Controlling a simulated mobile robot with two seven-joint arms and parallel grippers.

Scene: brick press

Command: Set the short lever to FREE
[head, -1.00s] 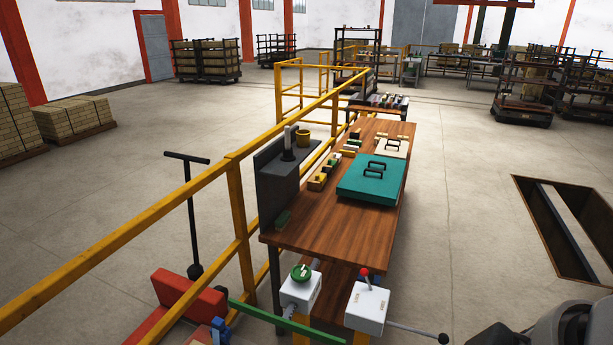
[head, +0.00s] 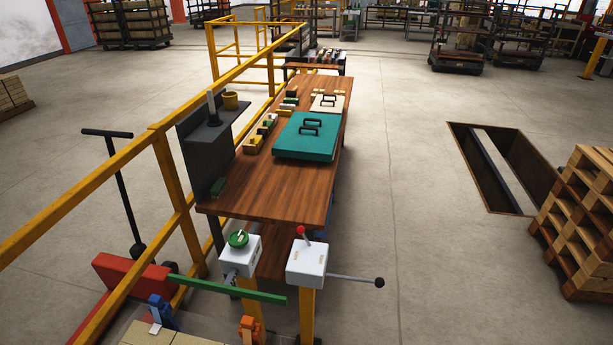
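A short lever with a red knob (head: 301,231) stands up from the top of a white control box (head: 306,264) at the front end of the wooden table. It leans slightly to the left. A longer grey rod with a black ball (head: 379,283) sticks out to the right from the same box. Markings on the box are too small to read, so I cannot tell which setting the short lever is on.
A second white box (head: 240,257) with a green knob (head: 238,239) stands left of the lever box. A green bar (head: 228,289) runs below it. A yellow railing (head: 165,170) borders the left. A floor pit (head: 505,165) and wooden pallets (head: 580,225) are at right. Floor right of the table is clear.

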